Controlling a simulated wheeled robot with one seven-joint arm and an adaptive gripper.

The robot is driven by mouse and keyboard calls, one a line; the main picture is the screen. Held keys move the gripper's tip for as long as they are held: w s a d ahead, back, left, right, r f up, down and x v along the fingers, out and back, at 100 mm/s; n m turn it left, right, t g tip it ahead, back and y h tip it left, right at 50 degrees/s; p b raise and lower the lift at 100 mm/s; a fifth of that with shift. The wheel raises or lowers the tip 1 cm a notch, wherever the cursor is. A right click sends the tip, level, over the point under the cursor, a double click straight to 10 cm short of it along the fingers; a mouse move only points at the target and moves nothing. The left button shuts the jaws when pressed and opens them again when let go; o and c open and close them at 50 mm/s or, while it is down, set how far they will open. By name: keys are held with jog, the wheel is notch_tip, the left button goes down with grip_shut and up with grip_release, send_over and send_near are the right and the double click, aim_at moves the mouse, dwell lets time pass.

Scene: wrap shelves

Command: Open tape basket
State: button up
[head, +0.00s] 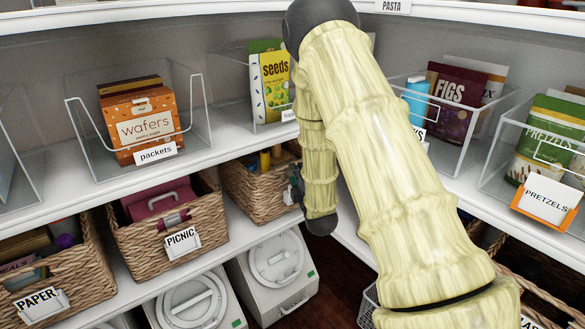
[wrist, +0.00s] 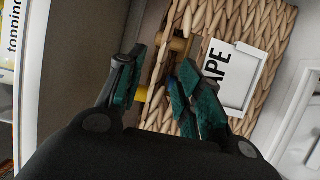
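The tape basket (head: 254,192) is a woven wicker basket on the middle shelf, partly hidden behind my arm in the head view. Yellow and brown items show inside it. In the wrist view its wicker front (wrist: 222,22) carries a white label holder (wrist: 236,78), with the letters "APE" showing. My gripper (wrist: 160,92) is open, its two green-padded fingers apart at the basket's edge. Part of the wicker edge and a yellow item lie in view between the fingers. The right finger covers part of the label. Whether either finger touches the wicker I cannot tell.
The picnic basket (head: 173,232) and paper basket (head: 62,275) stand to the left on the same shelf. White lidded containers (head: 277,262) stand below.

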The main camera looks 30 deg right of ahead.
jog(key=shift+b+x, duration=0.55)
jog(key=shift+x, duration=2.95)
jog(key=shift+f, duration=0.1)
